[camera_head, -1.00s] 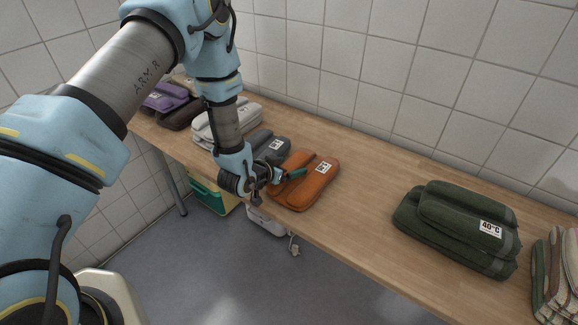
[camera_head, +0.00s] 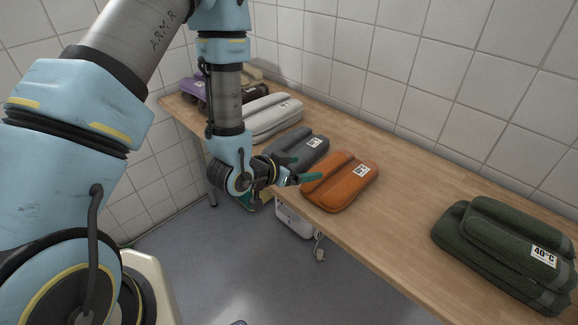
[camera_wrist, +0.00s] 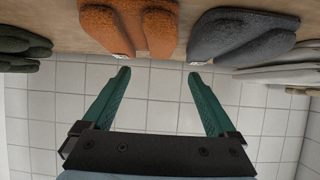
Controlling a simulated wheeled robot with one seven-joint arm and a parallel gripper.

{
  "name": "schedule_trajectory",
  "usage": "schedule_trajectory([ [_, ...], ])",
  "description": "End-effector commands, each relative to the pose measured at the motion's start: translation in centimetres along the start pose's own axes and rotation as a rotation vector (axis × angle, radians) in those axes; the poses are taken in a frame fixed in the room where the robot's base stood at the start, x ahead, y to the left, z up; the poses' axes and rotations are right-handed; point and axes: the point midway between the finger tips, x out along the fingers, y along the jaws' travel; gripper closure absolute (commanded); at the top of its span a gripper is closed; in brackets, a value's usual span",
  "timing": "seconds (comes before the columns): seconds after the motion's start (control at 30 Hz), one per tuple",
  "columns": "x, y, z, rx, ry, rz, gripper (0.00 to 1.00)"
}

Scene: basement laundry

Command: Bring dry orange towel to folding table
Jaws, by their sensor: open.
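The folded orange towel (camera_head: 340,182) lies on the long wooden table (camera_head: 400,228), with a small white label on it. It also shows at the top of the wrist view (camera_wrist: 130,28), just beyond the fingertips and left of centre. My gripper (camera_head: 300,172) is at the table's front edge, beside the orange towel. The orange towel rests on the table, apart from the fingers as far as the wrist view shows.
A grey towel (camera_head: 305,148) lies close left of the orange one, then white towels (camera_head: 272,116) and a purple towel (camera_head: 192,88). Dark green towels (camera_head: 505,250) labelled 40°C lie at right. The tabletop between orange and green is clear. A tiled wall stands behind. A white box hangs under the table.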

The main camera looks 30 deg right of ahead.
Motion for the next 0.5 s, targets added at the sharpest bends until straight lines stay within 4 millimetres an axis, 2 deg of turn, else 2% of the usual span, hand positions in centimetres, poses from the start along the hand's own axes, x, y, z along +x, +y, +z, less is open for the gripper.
schedule_trajectory([
  [0.23, -0.4, -0.1, 0.0, 0.000, -0.001, -0.002, 0.07],
  [0.3, -0.6, -0.8, -0.1, -0.004, -0.012, -0.017, 0.07],
  [0.37, -1.2, -2.4, -0.3, -0.013, -0.041, -0.050, 0.07],
  [0.47, -3.4, -6.9, -0.4, -0.052, -0.132, -0.148, 0.07],
  [0.5, -5.0, -9.1, -0.3, -0.080, -0.183, -0.200, 0.07],
])
